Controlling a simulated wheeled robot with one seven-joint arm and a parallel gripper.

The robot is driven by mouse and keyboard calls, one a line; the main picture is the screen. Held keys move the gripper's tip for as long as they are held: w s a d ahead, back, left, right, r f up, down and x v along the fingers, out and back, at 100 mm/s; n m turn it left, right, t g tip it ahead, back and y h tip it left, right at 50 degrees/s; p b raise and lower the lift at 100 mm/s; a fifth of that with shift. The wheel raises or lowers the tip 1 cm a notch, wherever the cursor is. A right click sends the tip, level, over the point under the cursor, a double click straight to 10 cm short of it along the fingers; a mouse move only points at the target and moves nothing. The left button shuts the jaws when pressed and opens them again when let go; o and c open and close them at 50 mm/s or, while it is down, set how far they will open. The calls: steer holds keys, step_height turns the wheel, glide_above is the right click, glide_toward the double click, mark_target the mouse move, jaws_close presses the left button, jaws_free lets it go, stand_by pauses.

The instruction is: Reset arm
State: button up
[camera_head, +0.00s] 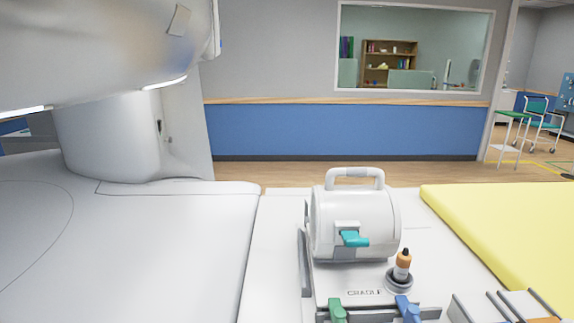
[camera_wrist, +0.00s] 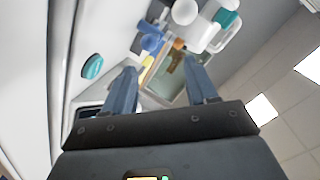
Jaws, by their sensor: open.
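My gripper (camera_wrist: 160,66) shows only in the wrist view, its two blue-grey fingers spread apart with nothing held between them. My arm is not visible in the head view. In the head view a white drum-shaped device (camera_head: 341,215) with a top handle and a teal lever (camera_head: 354,239) sits on a cradle (camera_head: 345,293). A small orange bottle (camera_head: 403,265) with a black cap stands upright in a round holder to its right. In the tilted wrist view, blue, white and teal parts show beyond the fingertips, apart from them.
A large white scanner (camera_head: 150,60) overhangs the left, with a white surface (camera_head: 130,250) below. A yellow pad (camera_head: 510,225) lies at right. Green (camera_head: 337,309) and blue (camera_head: 408,308) clips stand at the front. Open floor lies behind, before a blue wall (camera_head: 340,130).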

steer(key=s+a+n, duration=0.1)
steer(key=s+n, duration=0.8)
steer(key=s, duration=1.5)
steer(key=shift+s+a+r+n, duration=0.15)
steer(key=shift+s+a+n, duration=0.15)
steer(key=shift+n, duration=0.1)
